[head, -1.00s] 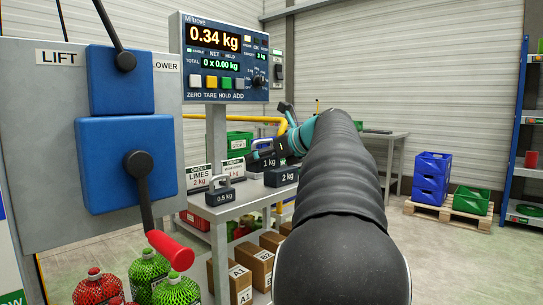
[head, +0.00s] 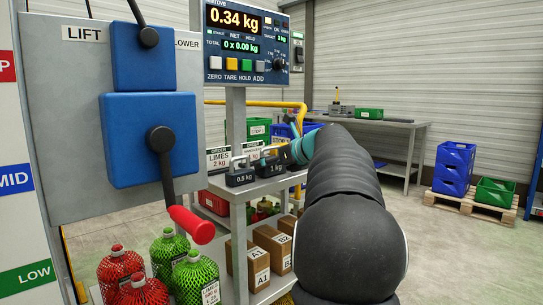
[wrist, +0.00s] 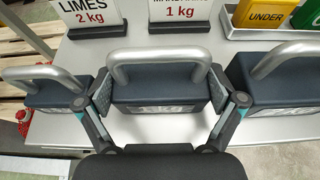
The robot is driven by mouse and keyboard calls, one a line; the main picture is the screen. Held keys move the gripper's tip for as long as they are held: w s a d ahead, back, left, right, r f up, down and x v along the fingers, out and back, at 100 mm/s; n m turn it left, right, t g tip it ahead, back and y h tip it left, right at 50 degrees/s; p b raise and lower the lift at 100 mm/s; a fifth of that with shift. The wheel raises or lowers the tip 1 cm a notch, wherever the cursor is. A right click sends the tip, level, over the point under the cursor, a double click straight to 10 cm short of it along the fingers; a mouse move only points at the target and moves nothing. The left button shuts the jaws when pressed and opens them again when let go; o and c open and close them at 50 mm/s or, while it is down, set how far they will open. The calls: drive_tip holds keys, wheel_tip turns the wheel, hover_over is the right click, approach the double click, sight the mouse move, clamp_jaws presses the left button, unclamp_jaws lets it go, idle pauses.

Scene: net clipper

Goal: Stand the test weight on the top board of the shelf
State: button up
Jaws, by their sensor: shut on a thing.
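The 1 kg test weight (head: 270,166), a dark block with a grey loop handle, stands in the middle of a row on the grey stand. My gripper (head: 290,153) is at it in the head view. In the wrist view, the fingers of my gripper (wrist: 165,108) are shut on the two ends of this middle block (wrist: 160,95), below its handle. It appears still on the grey surface; any gap beneath is hidden. A blue post (head: 537,170) at the right edge looks like part of the shelf; its boards are out of view.
The 0.5 kg weight (wrist: 45,90) stands close on the left, a larger weight (wrist: 265,85) close on the right. Order signs (wrist: 90,15) stand behind. A control panel with a red-handled lever (head: 190,225) is at left. Blue crates (head: 453,170) sit on a pallet; open floor lies in front.

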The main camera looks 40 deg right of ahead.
idle(0.3)
drive_tip(key=o, duration=1.5)
drive_tip(key=shift+f, duration=0.15)
drive_tip(key=shift+c, duration=0.2)
drive_tip(key=shift+s+r, duration=0.3)
drive_tip(key=shift+s, duration=0.15)
drive_tip(key=a+v, duration=0.1)
drive_tip(key=v, duration=1)
drive_tip(key=shift+d+p, duration=0.3)
drive_tip(key=shift+d, duration=0.2)
